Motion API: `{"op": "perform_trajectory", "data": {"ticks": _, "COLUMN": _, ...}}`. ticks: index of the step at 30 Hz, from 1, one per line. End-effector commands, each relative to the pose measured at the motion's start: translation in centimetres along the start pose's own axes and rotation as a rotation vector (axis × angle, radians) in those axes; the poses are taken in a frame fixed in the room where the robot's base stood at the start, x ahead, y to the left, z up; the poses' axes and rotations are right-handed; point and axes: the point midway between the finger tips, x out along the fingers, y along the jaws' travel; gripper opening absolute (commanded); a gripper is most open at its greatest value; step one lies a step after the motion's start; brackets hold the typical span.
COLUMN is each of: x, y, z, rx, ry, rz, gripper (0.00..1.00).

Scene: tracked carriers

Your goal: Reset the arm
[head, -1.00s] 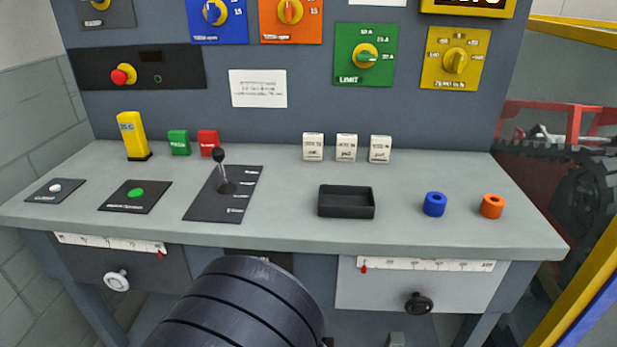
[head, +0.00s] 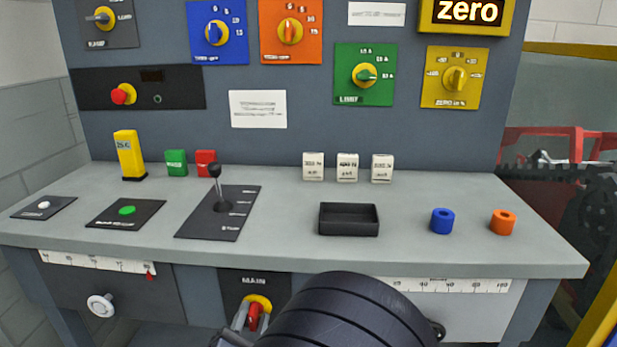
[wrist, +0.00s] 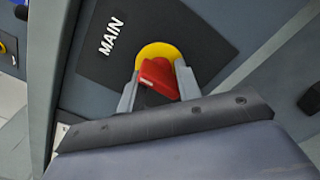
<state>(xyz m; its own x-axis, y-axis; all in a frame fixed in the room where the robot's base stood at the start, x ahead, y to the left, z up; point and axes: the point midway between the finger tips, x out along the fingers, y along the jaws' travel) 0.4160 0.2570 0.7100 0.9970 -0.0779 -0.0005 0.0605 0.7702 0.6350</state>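My gripper (wrist: 158,82) is at the red handle (wrist: 157,79) of the MAIN switch, with one finger on each side of it. The handle sits on a round yellow base on a dark panel and looks slanted between the fingers. I see little or no gap, but cannot tell whether the fingers press on it. The head view also shows the fingers around the red handle (head: 254,316), below the bench edge. My dark arm (head: 345,318) covers part of the bench front to the right.
The bench (head: 300,255) overhangs the switch. On top are a black tray (head: 348,230), a blue ring (head: 442,222), an orange ring (head: 502,223) and a lever (head: 216,185). A white knob (head: 101,305) sticks out at lower left. The display (head: 468,11) reads "zero".

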Motion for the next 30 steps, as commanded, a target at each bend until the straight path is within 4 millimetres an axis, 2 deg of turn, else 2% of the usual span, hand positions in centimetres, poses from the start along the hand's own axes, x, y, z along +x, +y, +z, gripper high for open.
{"op": "perform_trajectory", "data": {"ticks": 3, "x": 0.0, "y": -0.1, "z": -0.1, "rx": 0.095, "ry": -0.001, "rz": 0.000, "gripper": 0.33}}
{"op": "perform_trajectory", "data": {"ticks": 10, "x": 0.0, "y": 0.0, "z": 0.0, "rx": 0.197, "ry": -0.001, "rz": 0.000, "gripper": 0.33}}
{"op": "perform_trajectory", "data": {"ticks": 23, "x": 0.0, "y": 0.0, "z": 0.1, "rx": 0.211, "ry": -0.001, "rz": -0.001, "gripper": 0.33}}
{"op": "perform_trajectory", "data": {"ticks": 30, "x": 0.5, "y": -0.8, "z": 0.9, "rx": 0.210, "ry": -0.008, "rz": -0.033, "gripper": 0.33}}
